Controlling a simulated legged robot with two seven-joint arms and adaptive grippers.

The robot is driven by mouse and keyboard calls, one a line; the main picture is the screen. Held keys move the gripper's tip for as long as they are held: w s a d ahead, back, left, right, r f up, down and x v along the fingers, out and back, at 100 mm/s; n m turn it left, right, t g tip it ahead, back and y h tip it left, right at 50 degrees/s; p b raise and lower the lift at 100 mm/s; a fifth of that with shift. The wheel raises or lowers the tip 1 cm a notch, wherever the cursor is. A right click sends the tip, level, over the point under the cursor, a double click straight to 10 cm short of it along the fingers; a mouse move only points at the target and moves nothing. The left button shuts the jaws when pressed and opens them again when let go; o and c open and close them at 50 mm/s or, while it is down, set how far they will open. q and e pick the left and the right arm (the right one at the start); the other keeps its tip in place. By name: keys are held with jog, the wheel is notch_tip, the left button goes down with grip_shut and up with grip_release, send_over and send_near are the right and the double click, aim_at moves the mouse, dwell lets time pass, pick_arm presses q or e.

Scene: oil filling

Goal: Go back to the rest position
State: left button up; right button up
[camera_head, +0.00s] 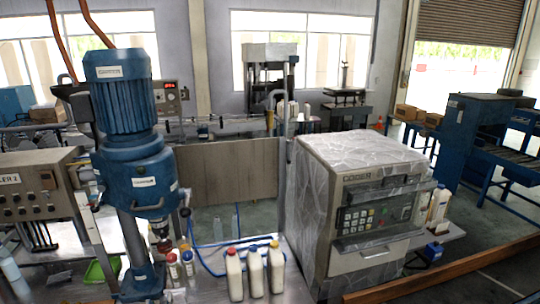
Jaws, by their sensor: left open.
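My left gripper shows poorly in the head view. A small dark shape (162,240) under the blue mixer, beside the small capped bottles (180,268), may be part of it, but it is too small and blurred to be sure. The gripper is open, and I see nothing held in it. My right gripper is not in view.
The blue mixer (125,105) rises at the left, beside a control box (35,190). A blue conveyor machine (470,135) is at the right. Open floor shows between these two machines.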

pick_arm(q)
notch_tip(320, 180, down, 9)
jog(key=s+d+m+g+h, duration=0.1)
jog(key=s+g, duration=0.1)
jog(key=s+d+f+m+g+h, duration=0.2)
jog(key=s+d+f+g, duration=0.15)
jog(key=s+f, duration=0.5)
jog(key=s+d+f+m+g+h, duration=0.15)
jog(key=s+f+g, duration=0.35)
jog(key=s, duration=0.6)
jog(key=s+d+f+m+g+h, duration=0.1)
jog(key=s+d+f+m+g, duration=0.2)
jog(key=s+f, duration=0.55)
notch_tip(320, 180, down, 27)
jog(key=s, duration=0.2)
jog(key=s+a+f+g+b, duration=0.1)
jog(key=s+a+f+g, duration=0.1)
jog(key=s+f, duration=1.4)
jog(key=shift+s+a, duration=0.45)
jog(key=shift+s, duration=0.3)
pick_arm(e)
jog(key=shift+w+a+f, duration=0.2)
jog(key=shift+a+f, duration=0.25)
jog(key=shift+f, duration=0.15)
pick_arm(q)
jog(key=shift+m, duration=0.25)
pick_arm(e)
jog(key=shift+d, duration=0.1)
